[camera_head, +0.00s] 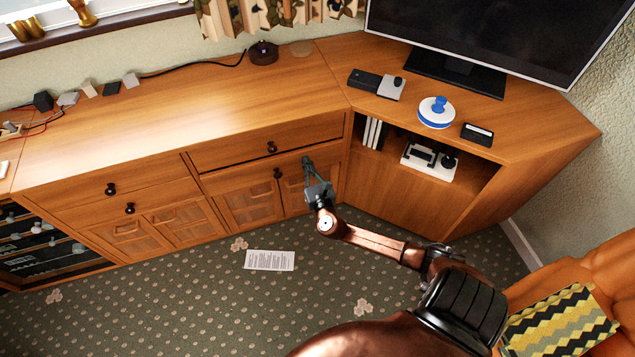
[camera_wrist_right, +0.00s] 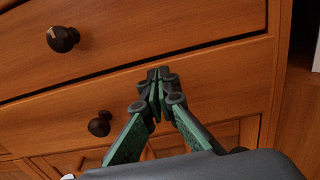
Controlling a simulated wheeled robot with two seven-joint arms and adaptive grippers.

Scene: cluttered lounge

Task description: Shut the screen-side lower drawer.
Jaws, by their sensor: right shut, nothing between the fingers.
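The screen-side lower drawer (camera_head: 240,182) is in the cabinet section left of the screen's corner unit, below an upper drawer (camera_head: 230,153). Its front (camera_wrist_right: 205,95) and dark round knob (camera_wrist_right: 100,123) show in the right wrist view. A dark line runs along its top edge; it looks close to flush, and I cannot tell whether a small gap is left. My right gripper (camera_head: 307,161) is shut and empty, its fingertips (camera_wrist_right: 158,76) at the upper part of this drawer front, right of the knob. Contact is unclear. My left gripper is out of view.
The screen (camera_head: 500,35) stands on the corner unit, with an open shelf (camera_head: 480,175) below. Cabinet doors (camera_head: 250,205) lie under the drawers. A paper sheet (camera_head: 269,260) lies on the carpet. An orange armchair (camera_head: 600,265) is at lower right. The carpet at left is mostly clear.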

